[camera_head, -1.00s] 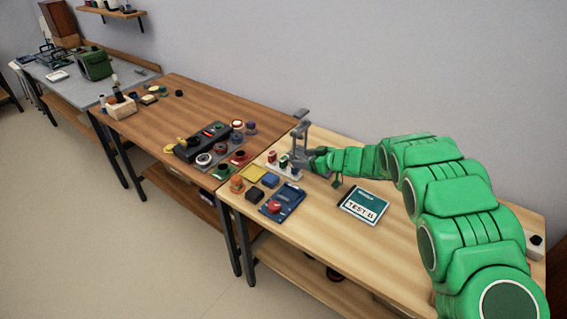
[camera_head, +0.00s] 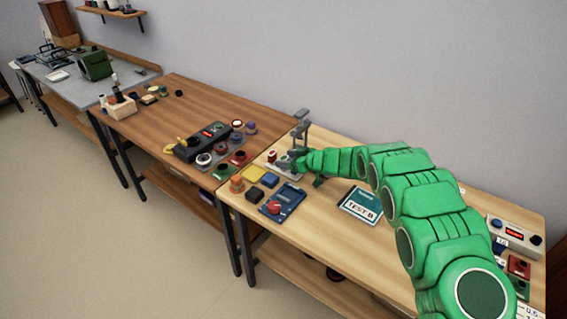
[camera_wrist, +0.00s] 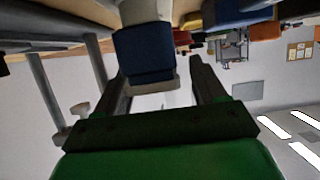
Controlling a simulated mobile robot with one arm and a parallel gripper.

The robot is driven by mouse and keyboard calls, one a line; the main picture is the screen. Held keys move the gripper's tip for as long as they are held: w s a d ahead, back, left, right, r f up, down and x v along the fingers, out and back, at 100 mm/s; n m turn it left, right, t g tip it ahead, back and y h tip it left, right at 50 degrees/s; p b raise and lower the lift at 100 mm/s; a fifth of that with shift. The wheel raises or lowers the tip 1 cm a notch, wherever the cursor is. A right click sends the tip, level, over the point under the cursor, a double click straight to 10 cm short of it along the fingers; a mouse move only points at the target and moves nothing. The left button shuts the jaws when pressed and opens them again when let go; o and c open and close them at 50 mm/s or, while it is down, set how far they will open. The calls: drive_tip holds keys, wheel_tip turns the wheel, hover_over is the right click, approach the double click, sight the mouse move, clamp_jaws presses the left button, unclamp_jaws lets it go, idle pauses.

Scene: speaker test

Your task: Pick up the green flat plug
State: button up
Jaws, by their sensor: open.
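My gripper (camera_head: 290,163) is low over the white tray (camera_head: 291,178) on the near light-wood table, in front of the grey lever stand (camera_head: 301,132). A red-topped piece (camera_head: 272,156) stands on the tray just left of it. I cannot make out a green flat plug there; my gripper covers that part of the tray. In the wrist view my gripper (camera_wrist: 163,92) is open, its two dark fingers apart. A dark blue block (camera_wrist: 145,52) with a pale edge shows between and beyond the fingers; I cannot tell whether they touch it.
A "TEST B" booklet (camera_head: 361,205) lies to the right. A green-based piece (camera_head: 222,171) sits at the brown table's edge.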

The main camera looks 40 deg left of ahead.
drive_tip(key=shift+a+f, duration=0.1)
drive_tip(key=shift+a, duration=0.25)
drive_tip(key=c, duration=1.1)
